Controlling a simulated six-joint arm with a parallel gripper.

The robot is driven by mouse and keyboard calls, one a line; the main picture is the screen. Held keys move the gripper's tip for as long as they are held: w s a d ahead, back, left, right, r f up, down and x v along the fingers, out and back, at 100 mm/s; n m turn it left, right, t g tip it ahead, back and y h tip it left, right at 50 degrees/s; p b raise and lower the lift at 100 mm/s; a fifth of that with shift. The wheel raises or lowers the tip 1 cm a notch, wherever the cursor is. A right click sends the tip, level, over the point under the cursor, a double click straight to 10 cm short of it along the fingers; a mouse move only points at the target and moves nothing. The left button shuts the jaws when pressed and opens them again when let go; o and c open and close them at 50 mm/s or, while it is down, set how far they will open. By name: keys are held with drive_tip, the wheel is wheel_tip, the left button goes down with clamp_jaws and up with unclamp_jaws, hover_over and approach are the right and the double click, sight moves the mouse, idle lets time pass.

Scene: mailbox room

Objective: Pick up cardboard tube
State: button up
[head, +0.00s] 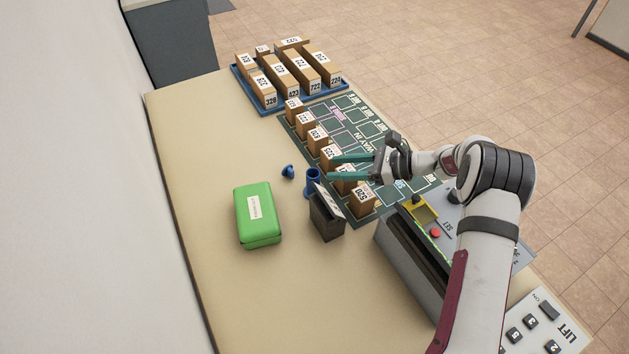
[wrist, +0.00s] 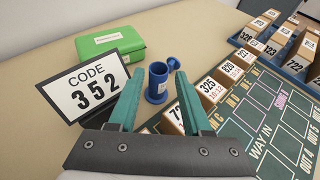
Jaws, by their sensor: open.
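No plain cardboard tube stands out. My gripper (head: 330,168) has green fingers, open and empty, above the row of numbered boxes. In the wrist view the blue cylinder appears between and beyond the fingertips (wrist: 159,76). I see no contact.
A black stand with a code 352 card (wrist: 93,88) is close left of the fingers in the wrist view. A green case (head: 258,215) lies further left. Numbered brown boxes (head: 318,138) line the green mat (head: 352,128). A blue tray (head: 240,85) holds more boxes.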

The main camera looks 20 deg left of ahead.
drive_tip(key=a+f, duration=0.1)
drive_tip(key=a, duration=0.1)
drive_tip(key=a+f, duration=0.2)
drive_tip(key=shift+a+f, duration=0.3)
drive_tip(key=shift+a, duration=0.05)
clamp_jaws()
